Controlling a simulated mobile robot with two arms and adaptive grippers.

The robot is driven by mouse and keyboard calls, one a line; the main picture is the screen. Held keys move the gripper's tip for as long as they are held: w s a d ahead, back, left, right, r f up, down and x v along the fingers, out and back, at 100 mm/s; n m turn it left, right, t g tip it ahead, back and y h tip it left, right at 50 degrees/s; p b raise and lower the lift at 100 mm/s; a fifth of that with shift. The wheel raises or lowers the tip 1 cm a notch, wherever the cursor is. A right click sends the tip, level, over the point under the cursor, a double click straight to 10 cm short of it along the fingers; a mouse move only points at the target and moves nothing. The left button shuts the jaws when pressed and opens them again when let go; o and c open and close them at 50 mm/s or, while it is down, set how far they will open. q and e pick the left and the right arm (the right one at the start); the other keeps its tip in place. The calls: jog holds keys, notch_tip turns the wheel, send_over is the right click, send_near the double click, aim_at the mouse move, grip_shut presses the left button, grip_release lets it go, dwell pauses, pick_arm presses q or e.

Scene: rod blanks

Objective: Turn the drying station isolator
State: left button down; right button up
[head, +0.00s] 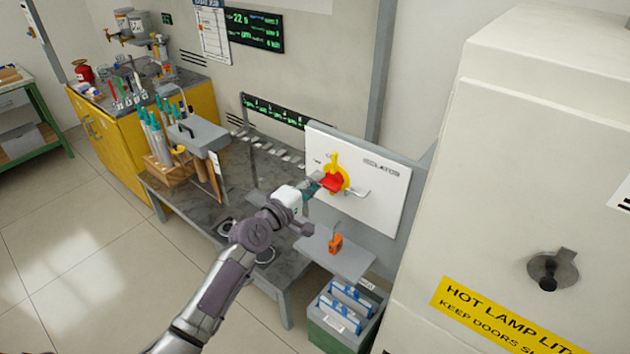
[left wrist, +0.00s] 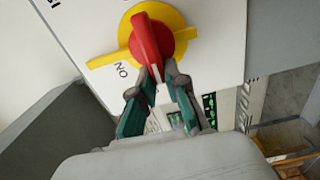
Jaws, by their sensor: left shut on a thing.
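The drying station isolator is a red handle (head: 331,183) on a yellow disc (head: 338,164), mounted on a white panel (head: 382,203). My left gripper (head: 319,186) reaches it from the front left. In the left wrist view the gripper (left wrist: 158,84) is shut on the lower end of the red handle (left wrist: 147,40). My right gripper is not in view.
A small shelf (head: 345,262) with an orange object (head: 335,243) sits below the panel. A green bin (head: 334,338) with blue-and-white packs stands under it. A large pale cabinet (head: 470,190) closes off the right. A dark-topped bench (head: 200,215) with tools stands left.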

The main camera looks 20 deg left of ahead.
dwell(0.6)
pick_arm(q)
jog(key=c, duration=1.2)
grip_release()
jog(key=shift+f, duration=0.1)
jog(key=v, duration=1.2)
